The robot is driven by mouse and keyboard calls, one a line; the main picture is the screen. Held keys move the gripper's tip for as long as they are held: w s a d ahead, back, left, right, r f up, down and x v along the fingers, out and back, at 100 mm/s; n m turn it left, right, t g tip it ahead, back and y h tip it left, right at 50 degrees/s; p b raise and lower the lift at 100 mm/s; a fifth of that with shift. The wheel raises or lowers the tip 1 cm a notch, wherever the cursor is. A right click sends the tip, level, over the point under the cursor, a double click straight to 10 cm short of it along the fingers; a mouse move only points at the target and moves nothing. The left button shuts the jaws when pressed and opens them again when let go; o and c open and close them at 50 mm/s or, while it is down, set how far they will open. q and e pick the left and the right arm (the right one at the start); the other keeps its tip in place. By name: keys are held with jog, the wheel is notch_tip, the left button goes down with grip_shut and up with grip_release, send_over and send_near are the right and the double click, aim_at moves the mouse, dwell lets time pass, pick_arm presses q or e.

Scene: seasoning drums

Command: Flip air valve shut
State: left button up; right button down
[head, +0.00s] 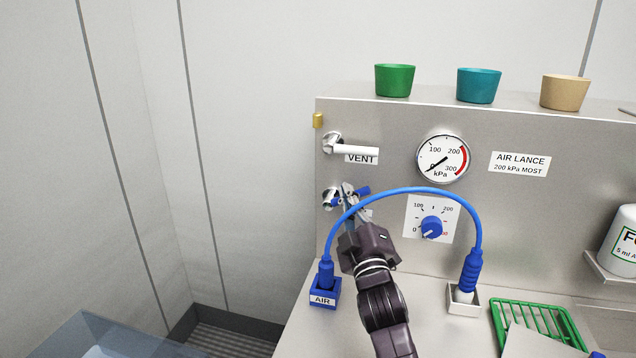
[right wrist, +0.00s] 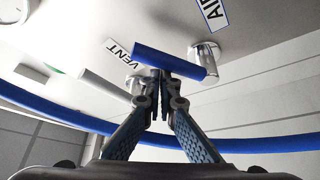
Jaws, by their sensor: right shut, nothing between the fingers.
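The air valve has a metal body (head: 329,198) on the panel's left side, below the vent valve, and a blue lever (head: 363,191) that points right, partly hidden by my gripper. In the right wrist view the blue lever (right wrist: 165,59) runs from its metal pivot (right wrist: 206,58), near the AIR label (right wrist: 212,10). My right gripper (head: 348,188) is shut and empty, its fingertips right at the lever. In the right wrist view the fingertips (right wrist: 160,76) meet beside the lever; I cannot tell if they touch it. My left gripper is out of view.
The vent valve's white lever (head: 358,150) points right above. A blue hose (head: 405,190) arches over my right gripper between the AIR socket (head: 322,292) and a holder (head: 464,299). A gauge (head: 443,158) and blue knob (head: 431,228) sit to the right. Three cups stand on top.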

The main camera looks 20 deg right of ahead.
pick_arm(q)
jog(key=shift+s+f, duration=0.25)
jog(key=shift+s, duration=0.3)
pick_arm(e)
jog(key=f, duration=0.1)
jog(key=d+f, duration=0.1)
jog(key=s+f, duration=0.1)
jog(key=shift+s+d+f, duration=0.1)
jog(key=shift+d+f, duration=0.05)
jog(key=shift+f, duration=0.2)
